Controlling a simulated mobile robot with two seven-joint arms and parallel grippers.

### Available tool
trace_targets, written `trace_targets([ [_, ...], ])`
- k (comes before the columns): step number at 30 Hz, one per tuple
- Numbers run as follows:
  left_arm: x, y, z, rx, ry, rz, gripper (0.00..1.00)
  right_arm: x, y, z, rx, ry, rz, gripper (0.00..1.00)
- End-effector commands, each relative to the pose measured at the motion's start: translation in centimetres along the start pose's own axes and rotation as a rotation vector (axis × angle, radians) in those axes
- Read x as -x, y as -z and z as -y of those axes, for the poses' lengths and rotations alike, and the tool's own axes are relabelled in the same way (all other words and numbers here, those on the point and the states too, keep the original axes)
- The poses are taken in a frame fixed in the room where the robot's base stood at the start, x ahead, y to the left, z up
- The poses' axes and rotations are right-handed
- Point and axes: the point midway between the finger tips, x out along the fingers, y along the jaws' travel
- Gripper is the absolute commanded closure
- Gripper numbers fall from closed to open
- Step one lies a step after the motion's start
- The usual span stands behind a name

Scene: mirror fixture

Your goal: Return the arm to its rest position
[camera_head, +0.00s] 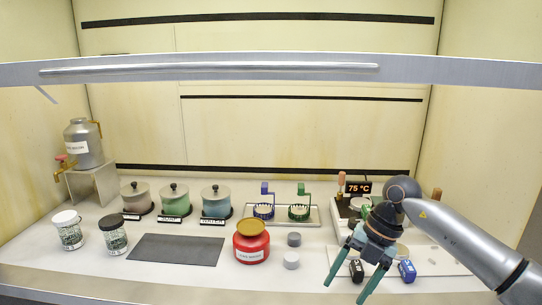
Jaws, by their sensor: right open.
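My right arm (460,240) comes in from the right edge and reaches over the right part of the bench. I cannot tell how far the fingers are above the bench. My left gripper is not in view.
A dark mat (175,250), two glass jars (68,233) and several lidded pots (174,199) stand farther left. A metal sash bar (270,70) crosses the top. Bare bench lies around the caps.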

Motion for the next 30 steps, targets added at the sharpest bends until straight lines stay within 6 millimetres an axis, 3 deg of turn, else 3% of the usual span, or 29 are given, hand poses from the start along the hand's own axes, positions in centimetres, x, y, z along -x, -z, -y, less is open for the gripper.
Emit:
trace_targets([
  [1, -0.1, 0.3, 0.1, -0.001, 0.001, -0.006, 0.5, -2.3, 1.5, -1.3, 0.039, -0.073, -0.066, 0.23],
  [3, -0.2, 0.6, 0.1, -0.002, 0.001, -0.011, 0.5, -4.9, 3.9, -3.5, 0.087, -0.201, -0.155, 0.23],
  [7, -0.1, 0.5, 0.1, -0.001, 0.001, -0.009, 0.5, -8.2, 8.6, -7.7, 0.126, -0.492, -0.318, 0.23],
  [12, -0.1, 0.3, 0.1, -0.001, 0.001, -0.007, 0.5, -9.2, 12.8, -11.7, 0.038, -0.901, -0.467, 0.23],
  [17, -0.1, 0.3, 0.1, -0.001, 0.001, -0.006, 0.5, -8.4, 13.3, -13.0, -0.187, -1.249, -0.519, 0.23],
  [20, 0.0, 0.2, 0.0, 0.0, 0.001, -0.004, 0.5, -8.4, 11.9, -12.1, -0.393, -1.425, -0.505, 0.23],
  [23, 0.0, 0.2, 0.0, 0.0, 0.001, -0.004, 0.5, -9.3, 9.9, -9.9, -0.636, -1.553, -0.457, 0.23],
  [26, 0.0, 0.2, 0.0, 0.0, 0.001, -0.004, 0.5, -11.4, 7.8, -6.3, -0.907, -1.625, -0.382, 0.23],
  [30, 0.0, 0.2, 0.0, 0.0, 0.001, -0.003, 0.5, -16.0, 6.1, 0.5, -1.311, -1.619, -0.247, 0.23],
])
